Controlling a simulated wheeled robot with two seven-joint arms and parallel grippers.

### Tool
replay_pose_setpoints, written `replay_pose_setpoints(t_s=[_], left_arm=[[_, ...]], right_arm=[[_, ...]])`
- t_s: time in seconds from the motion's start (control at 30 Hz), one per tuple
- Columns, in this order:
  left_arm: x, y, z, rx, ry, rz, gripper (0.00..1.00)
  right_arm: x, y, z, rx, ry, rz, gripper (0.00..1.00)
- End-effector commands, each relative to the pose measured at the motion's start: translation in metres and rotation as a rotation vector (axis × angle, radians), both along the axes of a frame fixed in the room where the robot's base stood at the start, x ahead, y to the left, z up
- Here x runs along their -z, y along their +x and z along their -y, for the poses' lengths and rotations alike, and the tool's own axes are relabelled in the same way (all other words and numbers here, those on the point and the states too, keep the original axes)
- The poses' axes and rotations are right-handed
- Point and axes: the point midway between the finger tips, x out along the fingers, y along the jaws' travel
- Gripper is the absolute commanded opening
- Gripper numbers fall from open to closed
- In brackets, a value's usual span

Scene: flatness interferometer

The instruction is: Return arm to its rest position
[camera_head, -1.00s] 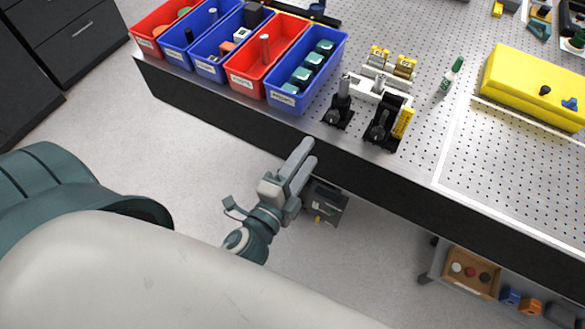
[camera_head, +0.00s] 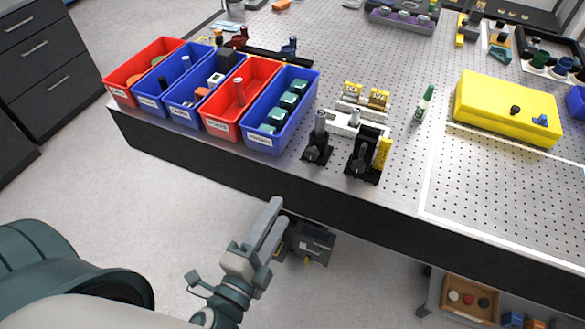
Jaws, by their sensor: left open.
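My left gripper (camera_head: 268,232) is in front of the optical table (camera_head: 210,163), over the grey floor, at the lower middle of the head view. Its two fingers point up and to the right, toward the table's dark front side. They are slightly apart with nothing between them. My left arm comes in from the lower left. My right gripper does not show.
Red and blue bins (camera_head: 265,143) line the table's left front edge. Black optic mounts (camera_head: 364,155), a small green bottle (camera_head: 424,104) and a yellow box (camera_head: 508,107) stand on the table. A grey cart (camera_head: 436,291) is below right.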

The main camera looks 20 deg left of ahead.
Motion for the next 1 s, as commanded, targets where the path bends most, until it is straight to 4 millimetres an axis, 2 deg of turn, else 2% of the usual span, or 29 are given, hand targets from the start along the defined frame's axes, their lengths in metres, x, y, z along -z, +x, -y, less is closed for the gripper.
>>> replay_pose_setpoints(t_s=[0.27,0.37,0.47,0.57,0.77,0.8,0.87,1.0], left_arm=[[0.005,0.001,0.001,0.002,-0.004,-0.009,0.43],[0.021,0.003,0.003,0.006,-0.018,-0.034,0.43],[0.051,0.006,0.006,0.013,-0.047,-0.085,0.43],[0.096,0.008,0.011,0.018,-0.093,-0.159,0.43],[0.216,0.002,0.015,0.004,-0.222,-0.368,0.43],[0.241,-0.002,0.015,-0.006,-0.251,-0.413,0.43],[0.279,-0.010,0.013,-0.023,-0.294,-0.481,0.43],[0.363,-0.034,0.007,-0.084,-0.398,-0.640,0.43]], right_arm=[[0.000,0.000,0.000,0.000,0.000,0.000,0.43],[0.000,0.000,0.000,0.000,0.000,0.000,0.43],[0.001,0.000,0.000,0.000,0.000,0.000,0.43],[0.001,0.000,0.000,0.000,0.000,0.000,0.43],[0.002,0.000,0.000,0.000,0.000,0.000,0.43],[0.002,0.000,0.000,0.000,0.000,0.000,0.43],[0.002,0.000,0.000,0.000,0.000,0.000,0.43],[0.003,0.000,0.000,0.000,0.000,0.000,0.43]])
